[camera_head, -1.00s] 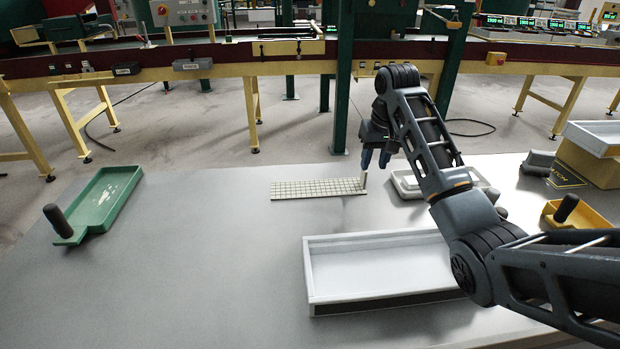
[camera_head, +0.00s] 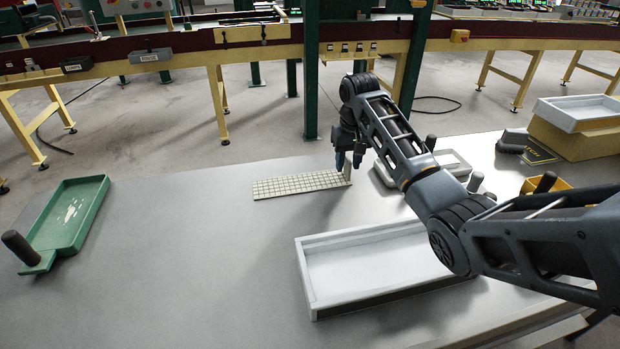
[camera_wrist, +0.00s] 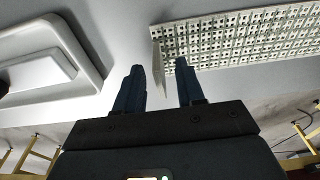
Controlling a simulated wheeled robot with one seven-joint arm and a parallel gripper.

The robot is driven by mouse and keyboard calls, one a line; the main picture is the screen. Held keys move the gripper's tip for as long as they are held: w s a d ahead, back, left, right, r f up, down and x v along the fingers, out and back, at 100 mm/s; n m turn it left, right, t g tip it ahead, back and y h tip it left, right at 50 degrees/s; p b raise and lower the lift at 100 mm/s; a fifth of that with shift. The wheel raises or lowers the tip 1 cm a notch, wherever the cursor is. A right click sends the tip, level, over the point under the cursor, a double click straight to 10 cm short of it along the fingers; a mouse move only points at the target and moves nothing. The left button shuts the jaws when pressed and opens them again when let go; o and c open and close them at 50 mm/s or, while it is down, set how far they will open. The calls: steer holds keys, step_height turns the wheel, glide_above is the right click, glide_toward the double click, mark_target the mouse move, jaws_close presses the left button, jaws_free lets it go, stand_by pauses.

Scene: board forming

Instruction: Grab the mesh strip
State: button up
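The mesh strip (camera_head: 290,186) is a long, pale, grid-patterned piece lying flat on the grey table, with a small upright tab at its right end. In the wrist view the strip (camera_wrist: 250,35) runs off to the upper right. My gripper (camera_head: 348,160) is low over that right end, fingers pointing down. In the wrist view my gripper (camera_wrist: 160,72) has its two dark blue fingers apart. The upright tab (camera_wrist: 157,55) shows in the gap between them, closer to the right finger; contact cannot be told.
A white tray (camera_head: 308,285) stands in front of the strip. A smaller pale tray (camera_head: 383,176) is right of my gripper, partly hidden by my arm. A green handled tray (camera_head: 85,190) is at left. Boxes (camera_head: 580,140) stand at right.

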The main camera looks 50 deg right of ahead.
steer(key=shift+w+f, duration=0.1)
steer(key=shift+f, duration=0.7)
steer(key=shift+c, duration=0.2)
jaws_close()
